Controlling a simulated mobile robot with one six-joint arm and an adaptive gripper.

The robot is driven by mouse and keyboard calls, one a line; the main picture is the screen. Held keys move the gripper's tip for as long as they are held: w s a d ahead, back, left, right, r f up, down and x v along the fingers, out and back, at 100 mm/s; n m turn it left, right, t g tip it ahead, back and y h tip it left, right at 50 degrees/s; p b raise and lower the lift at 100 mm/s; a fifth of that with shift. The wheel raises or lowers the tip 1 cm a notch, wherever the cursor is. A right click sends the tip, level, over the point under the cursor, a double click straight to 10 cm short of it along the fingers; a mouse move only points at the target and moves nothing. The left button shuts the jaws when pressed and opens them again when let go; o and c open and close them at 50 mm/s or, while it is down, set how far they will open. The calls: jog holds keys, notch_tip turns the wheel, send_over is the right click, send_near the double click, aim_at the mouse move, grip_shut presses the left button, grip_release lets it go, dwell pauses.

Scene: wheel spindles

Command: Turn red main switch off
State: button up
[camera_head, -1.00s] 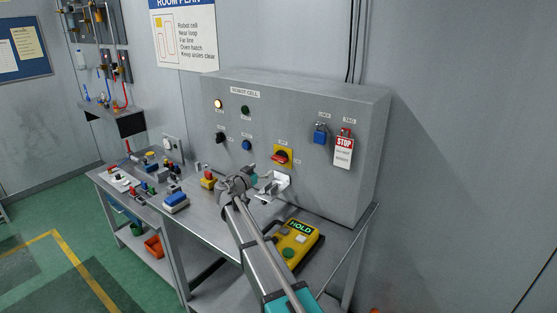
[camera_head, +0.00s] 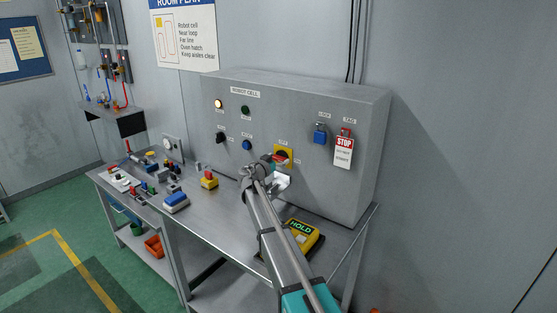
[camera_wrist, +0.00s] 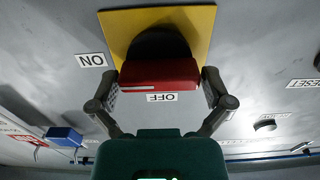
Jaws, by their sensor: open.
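The red main switch (camera_wrist: 160,73) fills the top middle of the wrist view, its bar handle lying crosswise on a yellow plate (camera_wrist: 199,22). A white line marks the left part of the bar, on the side of the ON label (camera_wrist: 91,60). The OFF label (camera_wrist: 161,97) is below the bar; both labels appear inverted. My gripper (camera_wrist: 160,90) is open, with one finger at each end of the bar; I cannot tell whether they touch it. In the head view my gripper (camera_head: 279,174) partly hides the switch on the yellow plate (camera_head: 289,152).
The grey ROBOT CELL cabinet (camera_head: 362,113) carries a lit lamp (camera_head: 219,103), a black selector (camera_head: 220,138), a blue button (camera_head: 247,145), a blue padlock (camera_head: 320,134) and a STOP tag (camera_head: 344,152). A yellow HOLD pendant (camera_head: 306,236) lies on the bench beneath my arm.

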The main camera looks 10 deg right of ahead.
jog(key=c, duration=0.8)
jog(key=shift+n, duration=0.3)
jog(key=n, duration=0.4)
jog(key=shift+w+a, duration=0.1)
jog(key=n, duration=0.4)
jog(key=shift+n, duration=0.4)
jog(key=n, duration=0.4)
jog(key=shift+w+f+n, duration=0.1)
jog(key=shift+n, duration=2.2)
